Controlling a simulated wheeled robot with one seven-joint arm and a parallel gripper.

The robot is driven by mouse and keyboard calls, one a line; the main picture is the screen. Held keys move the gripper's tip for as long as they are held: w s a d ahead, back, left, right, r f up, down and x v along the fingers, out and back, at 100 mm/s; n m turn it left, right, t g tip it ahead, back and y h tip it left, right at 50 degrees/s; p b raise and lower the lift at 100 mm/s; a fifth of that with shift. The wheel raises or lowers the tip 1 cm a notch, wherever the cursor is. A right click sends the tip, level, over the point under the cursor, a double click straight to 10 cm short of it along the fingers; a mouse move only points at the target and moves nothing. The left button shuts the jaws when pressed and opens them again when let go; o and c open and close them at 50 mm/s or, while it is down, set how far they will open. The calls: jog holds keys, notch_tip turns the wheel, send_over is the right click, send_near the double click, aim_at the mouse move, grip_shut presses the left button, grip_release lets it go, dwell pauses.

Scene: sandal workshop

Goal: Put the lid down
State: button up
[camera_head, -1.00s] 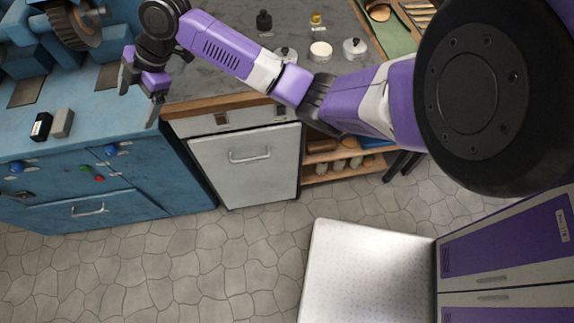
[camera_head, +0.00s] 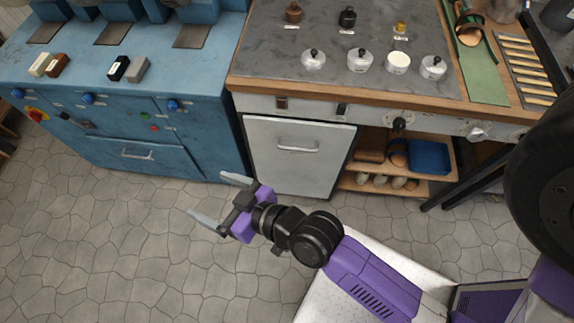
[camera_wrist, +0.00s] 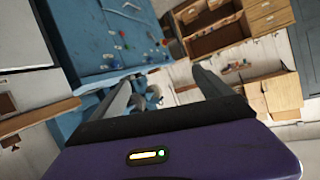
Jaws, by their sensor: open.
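My gripper (camera_head: 218,198) is open and empty, held out over the stone floor in front of the counter, well apart from everything on it. In the wrist view its two fingers (camera_wrist: 158,77) are spread with nothing between them. On the grey counter top (camera_head: 270,65) stand small silver round pots with black-knobbed lids: a left one (camera_head: 313,60), a middle one (camera_head: 360,61) and a right one (camera_head: 433,68). Between the last two is a round pot with a pale top and no knob (camera_head: 398,63). I cannot tell a separate loose lid.
Behind the pots stand a brown bottle (camera_head: 293,12), a black bottle (camera_head: 348,18) and a small yellow jar (camera_head: 400,28). A green mat (camera_head: 485,85) with a sandal lies right. A blue machine bench (camera_head: 190,75) is left. Open floor lies in front.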

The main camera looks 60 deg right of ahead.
jog(key=s+d+r, duration=0.2)
jog(key=s+r, duration=0.1)
jog(key=s, duration=0.4)
jog(key=s+d+r+n, duration=0.1)
jog(key=s+d+r, duration=0.1)
jog(key=s, duration=0.5)
jog(key=s+d+r+t, duration=0.1)
jog(key=s+d+r, duration=0.1)
jog(key=s+r, duration=0.2)
jog(key=s, duration=0.3)
jog(key=shift+s+h, duration=0.3)
jog(key=shift+h, duration=0.1)
jog(key=shift+f, duration=0.1)
jog(key=shift+c, duration=0.4)
